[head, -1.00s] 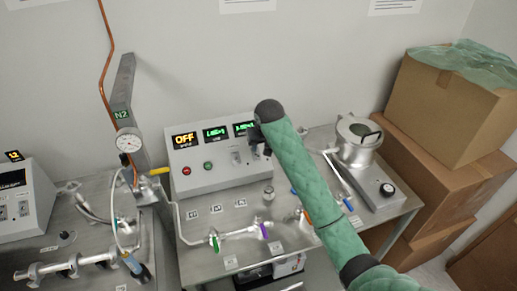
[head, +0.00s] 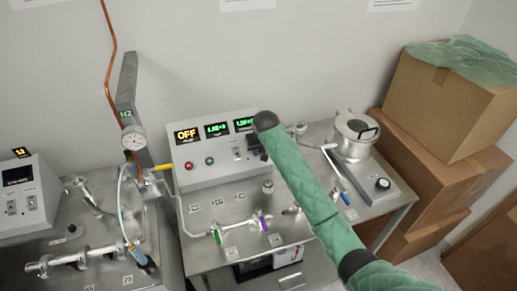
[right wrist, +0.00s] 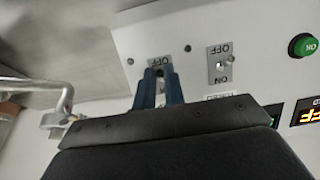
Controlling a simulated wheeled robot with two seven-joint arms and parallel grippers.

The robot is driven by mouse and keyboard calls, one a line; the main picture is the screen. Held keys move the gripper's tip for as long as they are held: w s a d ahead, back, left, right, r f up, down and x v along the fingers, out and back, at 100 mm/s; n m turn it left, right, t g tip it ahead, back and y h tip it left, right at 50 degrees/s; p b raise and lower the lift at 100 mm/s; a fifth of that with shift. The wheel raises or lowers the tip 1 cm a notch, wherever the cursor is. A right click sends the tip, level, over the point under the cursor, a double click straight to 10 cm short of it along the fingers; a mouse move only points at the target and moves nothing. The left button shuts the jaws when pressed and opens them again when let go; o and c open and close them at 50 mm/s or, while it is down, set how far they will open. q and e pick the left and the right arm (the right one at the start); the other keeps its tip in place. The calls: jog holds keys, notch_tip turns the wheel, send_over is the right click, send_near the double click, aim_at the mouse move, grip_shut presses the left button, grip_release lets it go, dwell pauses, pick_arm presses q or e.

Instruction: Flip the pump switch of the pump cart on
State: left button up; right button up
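The pump cart's grey control box (head: 215,172) stands at the back of the cart top. Its orange display (head: 186,135) reads OFF. A toggle switch with an ON/OFF plate (head: 237,153) shows left of my right gripper (head: 257,154). In the right wrist view this switch (right wrist: 221,65) stands clear of the fingers. My right gripper's blue fingers (right wrist: 160,76) are at the panel, over a second switch plate (right wrist: 158,61) marked OFF. A narrow gap shows between them; the lever there is mostly hidden, so I cannot tell if they touch it. My left gripper is out of view.
A green button (right wrist: 303,44) and a red button (head: 188,166) sit on the box. Valves and pipes (head: 240,226) stand on the cart top before it. A metal pump (head: 354,138) stands right, beside cardboard boxes (head: 450,100). A gauge column (head: 128,110) rises left.

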grip_shut()
jog(key=shift+r, duration=0.1)
jog(key=shift+w+a+r+g+h, duration=0.2)
jog(key=shift+w+r+g+h, duration=0.15)
jog(key=shift+g, duration=0.55)
jog(key=g, duration=0.1)
jog(key=w+g, duration=0.1)
jog(key=g+h, duration=0.1)
jog(key=shift+w+r+g, duration=0.25)
jog(key=shift+r+g, duration=0.1)
jog(key=shift+g, duration=0.05)
jog(key=shift+w+a+r+g+h, duration=0.15)
jog(key=shift+w+g+h, duration=0.2)
jog(key=shift+g, duration=0.35)
jog(key=shift+w+a+g+h, duration=0.2)
jog(key=shift+w+g+h, duration=0.1)
jog(key=shift+g, duration=0.8)
